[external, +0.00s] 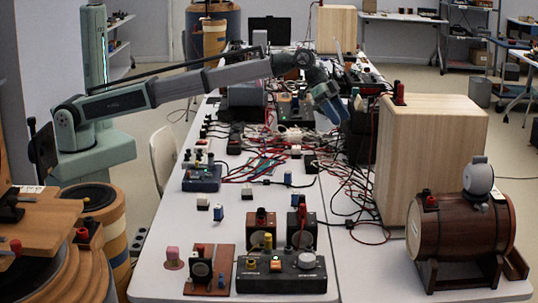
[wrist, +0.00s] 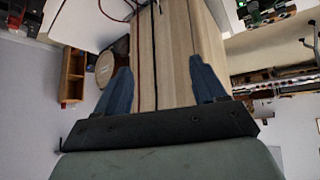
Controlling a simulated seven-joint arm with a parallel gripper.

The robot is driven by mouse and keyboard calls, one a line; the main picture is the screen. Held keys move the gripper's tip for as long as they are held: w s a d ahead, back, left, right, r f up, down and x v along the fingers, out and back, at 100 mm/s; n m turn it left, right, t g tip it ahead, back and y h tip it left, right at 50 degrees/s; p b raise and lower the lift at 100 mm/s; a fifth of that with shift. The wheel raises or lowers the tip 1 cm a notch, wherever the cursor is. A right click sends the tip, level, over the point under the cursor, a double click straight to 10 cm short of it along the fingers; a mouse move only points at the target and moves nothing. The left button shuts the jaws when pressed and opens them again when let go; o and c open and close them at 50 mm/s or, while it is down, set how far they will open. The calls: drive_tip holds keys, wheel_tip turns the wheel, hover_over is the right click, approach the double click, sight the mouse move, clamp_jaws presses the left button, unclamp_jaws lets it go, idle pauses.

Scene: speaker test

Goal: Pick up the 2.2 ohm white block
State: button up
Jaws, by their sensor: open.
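Small white blocks lie on the white table in the external view. One white block (external: 203,201) is at the left, and another white block (external: 247,193) is right of it, near small blue pieces. Any ohm markings are too small to read, so I cannot tell which is 2.2 ohm. My gripper (external: 327,103) is raised over the back of the table, beyond these blocks and well apart from them. In the wrist view my gripper (wrist: 161,72) shows two blue fingers spread apart with nothing between them. No white block is recognisable in the wrist view.
A tall wooden box (external: 433,160) stands right of my gripper. A wooden barrel (external: 462,235) is at the front right. Tangled red and black cables (external: 275,165) cover mid-table. A black control box (external: 282,276) stands at the front. Clear tabletop (external: 190,225) lies at the front left.

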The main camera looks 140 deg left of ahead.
drive_tip(key=s+a+f+n+g, duration=0.2)
drive_tip(key=s+a+f, duration=0.2)
drive_tip(key=s+a, duration=0.4)
drive_tip(key=s+a+f+n+g, duration=0.15)
drive_tip(key=s+a+f, duration=0.4)
drive_tip(key=s, duration=0.55)
drive_tip(key=n+g+h, duration=0.1)
drive_tip(key=n+g, duration=0.2)
drive_tip(key=g, duration=0.1)
hover_over(296, 147)
wheel_tip(296, 147, down, 5)
drive_tip(key=shift+m, duration=0.25)
drive_tip(key=f, duration=1.3)
drive_tip(key=shift+s+a+f, duration=0.15)
drive_tip(key=shift+a, duration=0.05)
drive_tip(key=c, duration=1.1)
